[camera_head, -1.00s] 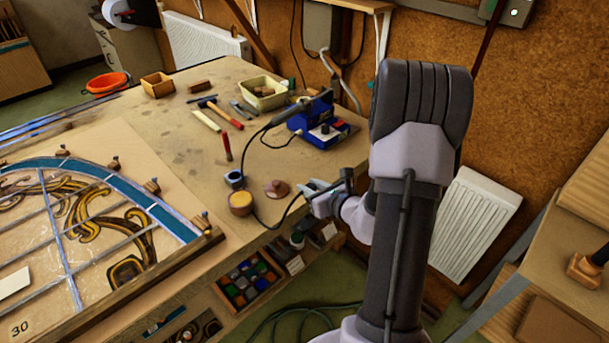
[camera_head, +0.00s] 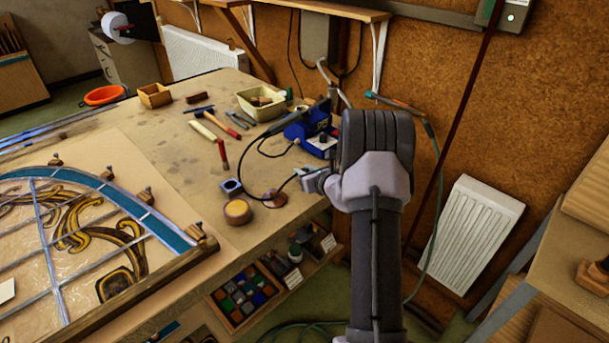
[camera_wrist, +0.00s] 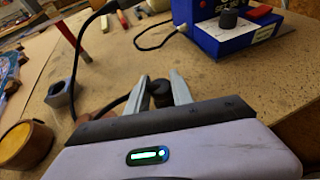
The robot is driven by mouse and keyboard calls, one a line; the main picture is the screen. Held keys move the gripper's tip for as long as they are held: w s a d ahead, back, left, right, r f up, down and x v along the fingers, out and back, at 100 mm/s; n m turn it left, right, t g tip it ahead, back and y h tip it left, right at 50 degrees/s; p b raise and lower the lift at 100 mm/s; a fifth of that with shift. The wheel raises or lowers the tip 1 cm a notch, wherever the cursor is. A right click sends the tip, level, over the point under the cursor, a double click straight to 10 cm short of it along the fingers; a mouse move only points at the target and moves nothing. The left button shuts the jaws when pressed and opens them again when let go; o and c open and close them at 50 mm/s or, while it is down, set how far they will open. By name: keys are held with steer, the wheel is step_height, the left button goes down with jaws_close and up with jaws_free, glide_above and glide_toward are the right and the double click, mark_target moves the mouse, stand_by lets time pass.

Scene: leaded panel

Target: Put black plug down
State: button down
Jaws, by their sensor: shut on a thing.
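The black plug (camera_wrist: 160,91) is between the two grey fingers of my gripper (camera_wrist: 159,94) in the wrist view. The gripper is shut on it. In the head view my gripper (camera_head: 303,174) is at the right edge of the workbench (camera_head: 185,160), and the plug itself is too small to make out there. A dark cable (camera_head: 285,190) runs from near the gripper down to the bench top. I cannot tell whether the plug touches the bench.
A blue soldering station (camera_head: 318,142) stands just behind the gripper. A round amber pot (camera_head: 237,211), a small grey holder (camera_head: 230,187) and a brown disc (camera_head: 273,197) lie to its left. The leaded panel (camera_head: 75,235) fills the left. Open bench lies between.

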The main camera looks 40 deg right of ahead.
steer(key=shift+r, duration=0.15)
steer(key=c, duration=1.1)
jaws_free()
